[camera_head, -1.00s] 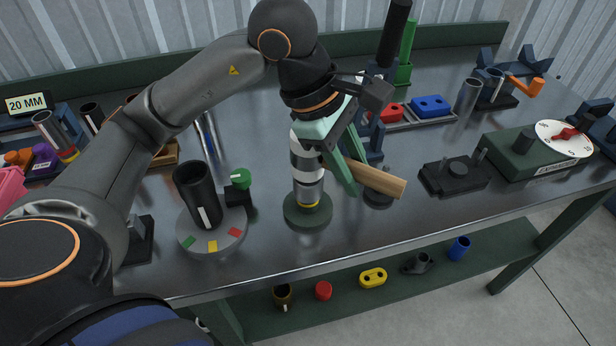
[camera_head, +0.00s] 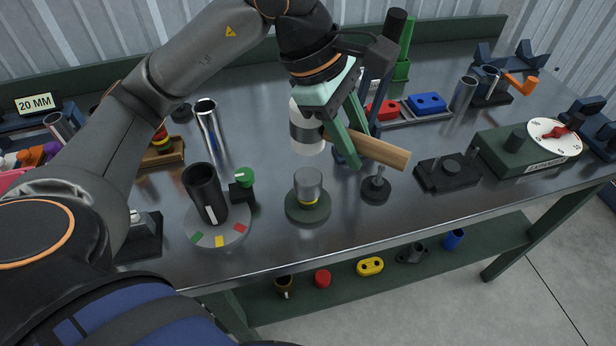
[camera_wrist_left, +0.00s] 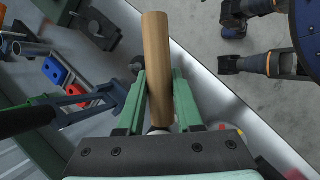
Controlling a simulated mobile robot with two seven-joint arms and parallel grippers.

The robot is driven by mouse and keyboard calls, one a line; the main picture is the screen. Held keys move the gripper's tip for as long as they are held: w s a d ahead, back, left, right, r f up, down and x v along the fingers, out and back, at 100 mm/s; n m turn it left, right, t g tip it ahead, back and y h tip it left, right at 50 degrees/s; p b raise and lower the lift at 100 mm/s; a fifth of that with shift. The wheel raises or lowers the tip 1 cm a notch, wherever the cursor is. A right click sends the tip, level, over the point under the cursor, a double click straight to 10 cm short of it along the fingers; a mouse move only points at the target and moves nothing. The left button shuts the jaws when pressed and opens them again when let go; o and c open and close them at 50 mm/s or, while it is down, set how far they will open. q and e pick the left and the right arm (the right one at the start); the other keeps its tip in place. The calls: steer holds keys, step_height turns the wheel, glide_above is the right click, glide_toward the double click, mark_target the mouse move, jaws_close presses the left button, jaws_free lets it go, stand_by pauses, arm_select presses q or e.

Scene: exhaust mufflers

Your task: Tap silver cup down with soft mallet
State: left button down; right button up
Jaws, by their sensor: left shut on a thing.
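The silver cup (camera_head: 308,184) stands upright on a round dark green base (camera_head: 291,212), with a yellow ring at its foot. The soft mallet has a white head with a dark band (camera_head: 305,128) and a wooden handle (camera_head: 382,150). My left gripper (camera_head: 352,138) is shut on the handle. The mallet head hangs above the cup, with a visible gap between them. In the left wrist view the handle (camera_wrist_left: 157,65) lies between the green fingers, and the cup is hidden. My right gripper does not show clearly in any view.
A black cup (camera_head: 205,190) stands on a grey disc with coloured marks, left of the base. A small green-topped block (camera_head: 242,186) is between them. The bench front edge is near.

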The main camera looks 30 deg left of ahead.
arm_select(q)
steer(key=shift+f+b, duration=0.3)
step_height(320, 180, down, 8)
steer(key=b, duration=0.8)
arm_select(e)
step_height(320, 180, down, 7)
arm_select(q)
step_height(320, 180, up, 8)
steer(key=p, duration=0.6)
steer(key=shift+r+p, duration=0.2)
steer(key=shift+p, duration=0.1)
steer(key=shift+f, duration=0.1)
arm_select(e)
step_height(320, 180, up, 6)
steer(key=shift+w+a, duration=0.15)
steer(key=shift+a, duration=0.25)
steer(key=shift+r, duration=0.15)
